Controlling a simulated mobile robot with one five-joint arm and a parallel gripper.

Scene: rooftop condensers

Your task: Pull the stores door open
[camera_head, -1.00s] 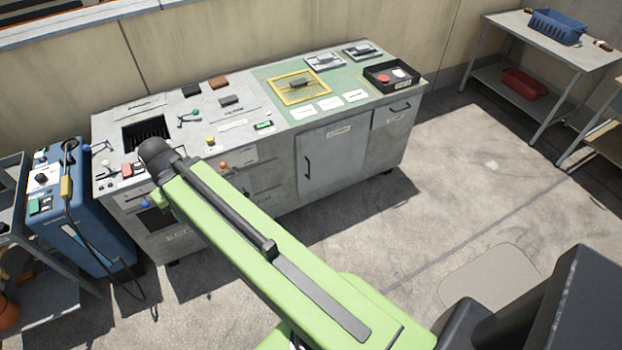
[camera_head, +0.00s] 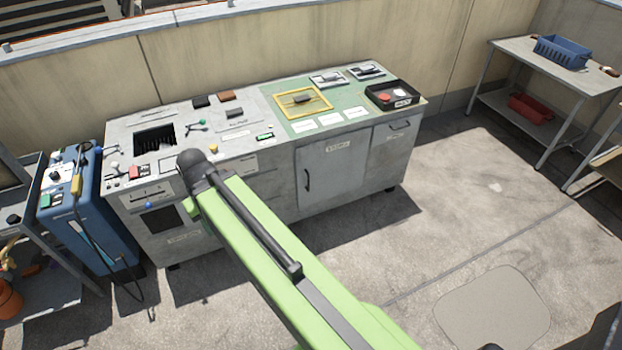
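The stores door (camera_head: 337,172) is a grey panel in the front of the long workbench, with a small label near its top. It looks closed. Its dark vertical handle (camera_head: 307,180) is at the door's left edge. My green arm reaches up from the lower right toward the left half of the bench and covers part of the front left of the door. My gripper is not visible; the arm's dark rounded joint is the farthest part that shows, and what lies beyond it is hidden.
The workbench top (camera_head: 240,140) holds knobs, a yellow frame (camera_head: 302,101) and a black tray (camera_head: 391,95). A blue cabinet (camera_head: 88,215) with a hose stands at the left. A metal table (camera_head: 565,72) with a blue basket stands at the right. The floor (camera_head: 450,190) right of the bench is clear.

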